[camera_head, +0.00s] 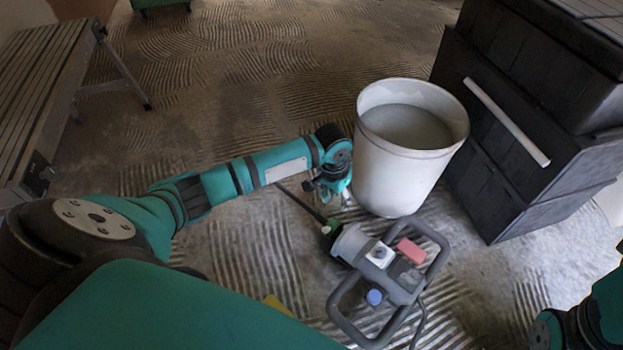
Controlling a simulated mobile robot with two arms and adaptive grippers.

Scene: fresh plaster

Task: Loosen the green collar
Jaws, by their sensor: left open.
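The green collar (328,228) is a small ring where the dark shaft (300,203) meets the grey body of a hand-held mixer (352,243) lying on the floor. My left gripper (345,201) is open, pointing down just above and behind the collar in the picture, near the bucket. I see nothing between its fingers, and I cannot tell whether it touches the collar. Part of my right arm shows at the lower right, but its gripper fingers are outside the view.
A white bucket (392,180) of pale liquid stands right beside my left gripper. Black stacked cases (480,165) stand at the right. The mixer has a looped handle frame (345,325) and a cable. A slatted bench (45,95) stands at the left; ridged floor between is clear.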

